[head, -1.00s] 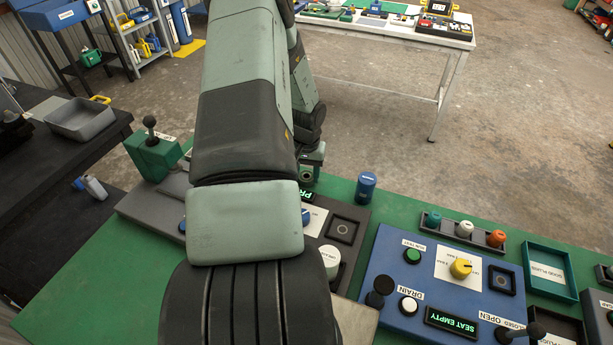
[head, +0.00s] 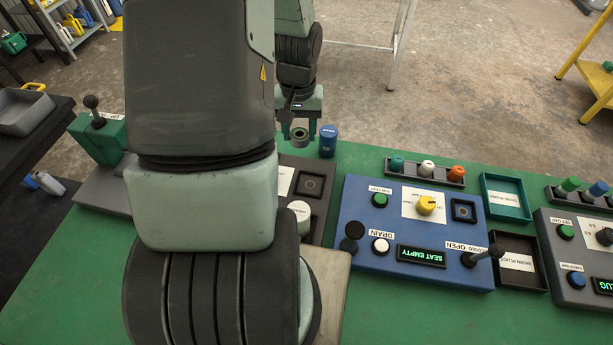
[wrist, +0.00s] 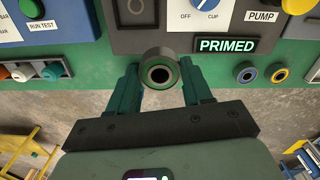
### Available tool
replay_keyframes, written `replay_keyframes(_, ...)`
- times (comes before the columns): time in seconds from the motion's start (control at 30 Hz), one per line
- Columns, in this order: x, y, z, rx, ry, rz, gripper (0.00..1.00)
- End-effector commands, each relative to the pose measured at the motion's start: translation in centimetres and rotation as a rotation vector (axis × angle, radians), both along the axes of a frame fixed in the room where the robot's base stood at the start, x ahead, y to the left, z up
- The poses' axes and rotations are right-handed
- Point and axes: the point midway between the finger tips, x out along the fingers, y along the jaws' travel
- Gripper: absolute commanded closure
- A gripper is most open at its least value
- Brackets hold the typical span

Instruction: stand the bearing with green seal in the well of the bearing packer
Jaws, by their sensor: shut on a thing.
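My gripper (head: 300,131) is shut on the bearing with green seal (wrist: 161,74), which also shows between its fingertips in the head view (head: 299,136). In the wrist view its round face with the dark bore faces the camera, with a green ring around the bore. The gripper is at the far edge of the green bench, beyond the bearing packer (head: 284,176). The packer's square well (head: 312,185) lies at its right side. The bearing is apart from the well. My arm hides much of the packer; its display reads PRIMED in the wrist view (wrist: 227,45).
A blue cylinder (head: 328,141) stands close right of the gripper. A blue panel (head: 357,210) and a rack of plugs (head: 446,180) are farther right. Blue and yellow round pieces (wrist: 263,73) lie at the bench edge in the wrist view. A green lever box (head: 97,138) stands left.

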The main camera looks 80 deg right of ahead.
Motion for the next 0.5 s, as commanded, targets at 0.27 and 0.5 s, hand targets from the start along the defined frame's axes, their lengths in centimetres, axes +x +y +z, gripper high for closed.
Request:
replay_keyframes(0.27, -3.6, 5.4, 1.2, -0.014, -0.008, 0.025, 0.84)
replay_keyframes(0.5, -3.7, 5.9, -2.6, -0.012, -0.008, 0.031, 0.84)
